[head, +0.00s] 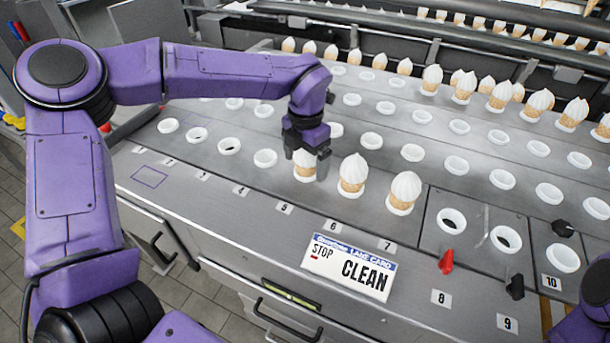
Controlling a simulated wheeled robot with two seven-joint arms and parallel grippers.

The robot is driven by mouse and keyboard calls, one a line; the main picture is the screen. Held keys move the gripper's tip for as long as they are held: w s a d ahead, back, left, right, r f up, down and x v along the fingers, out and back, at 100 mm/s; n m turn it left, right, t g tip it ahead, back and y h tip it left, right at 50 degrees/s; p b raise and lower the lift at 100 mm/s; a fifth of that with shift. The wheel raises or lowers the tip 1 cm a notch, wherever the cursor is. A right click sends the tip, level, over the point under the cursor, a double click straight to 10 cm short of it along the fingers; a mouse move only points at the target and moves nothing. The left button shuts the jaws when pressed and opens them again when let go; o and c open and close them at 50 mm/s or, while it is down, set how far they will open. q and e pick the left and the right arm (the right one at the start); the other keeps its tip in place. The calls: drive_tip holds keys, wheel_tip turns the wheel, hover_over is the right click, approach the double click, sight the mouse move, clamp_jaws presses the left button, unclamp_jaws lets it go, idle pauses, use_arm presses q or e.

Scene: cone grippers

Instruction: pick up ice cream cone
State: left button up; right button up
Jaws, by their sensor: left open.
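My left gripper (308,160) points down over the front row, at an ice cream cone (303,173) with a white swirl top. Its open fingers are around or just in front of the cone's top; the gripper hides part of the cone, and I cannot tell whether they touch. Two more ice cream cones, one in the middle (352,176) and one to the right (404,192), stand upright in the same row. My right gripper is not in view; only purple parts of my right arm show at the lower right edge.
White ring holders, such as this empty one (265,158), line the steel counter (220,185). More filled cones (465,86) stand at the back. A "STOP CLEAN" card (350,267) lies in front. A red knob (447,262) and black knobs (515,287) stick up at the right.

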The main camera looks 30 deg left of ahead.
use_arm(q)
drive_tip(key=shift+w, duration=0.2)
drive_tip(key=shift+s, duration=0.1)
drive_tip(key=c, duration=0.8)
drive_tip(key=shift+c, duration=0.2)
drive_tip(key=shift+r, duration=0.15)
